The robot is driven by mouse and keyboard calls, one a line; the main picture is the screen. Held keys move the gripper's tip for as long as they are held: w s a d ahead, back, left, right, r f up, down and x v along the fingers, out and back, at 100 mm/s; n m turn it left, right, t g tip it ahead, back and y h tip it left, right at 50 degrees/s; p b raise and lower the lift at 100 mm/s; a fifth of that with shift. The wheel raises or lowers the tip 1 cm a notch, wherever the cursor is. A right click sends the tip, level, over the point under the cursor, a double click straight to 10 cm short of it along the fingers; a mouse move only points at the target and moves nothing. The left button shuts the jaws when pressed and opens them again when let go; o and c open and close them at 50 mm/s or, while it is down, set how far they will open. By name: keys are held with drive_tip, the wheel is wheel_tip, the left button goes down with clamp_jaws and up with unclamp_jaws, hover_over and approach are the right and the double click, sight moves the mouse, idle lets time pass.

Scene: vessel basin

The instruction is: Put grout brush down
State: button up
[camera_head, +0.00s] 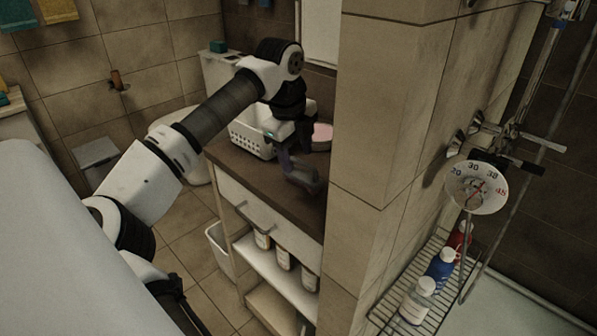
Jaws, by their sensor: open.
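My gripper (304,178) hangs over the dark brown countertop (288,203) of the vanity, close to the tiled wall corner. Its jaws are open and point down toward the countertop. I cannot make out a grout brush anywhere in this view. Anything small under or behind the jaws is hidden or too dark to tell. I cannot tell whether the fingertips touch the countertop.
A white slotted basket (252,139) and a round vessel with pink inside (322,134) stand behind my gripper. The tiled wall (380,110) closes off the right side. Bottles (283,258) stand on the shelf below. A shower rack (424,285) holds more bottles.

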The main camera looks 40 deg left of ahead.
wheel_tip(320, 180, up, 8)
drive_tip(key=s, duration=0.1)
drive_tip(key=shift+s, duration=0.3)
idle(0.4)
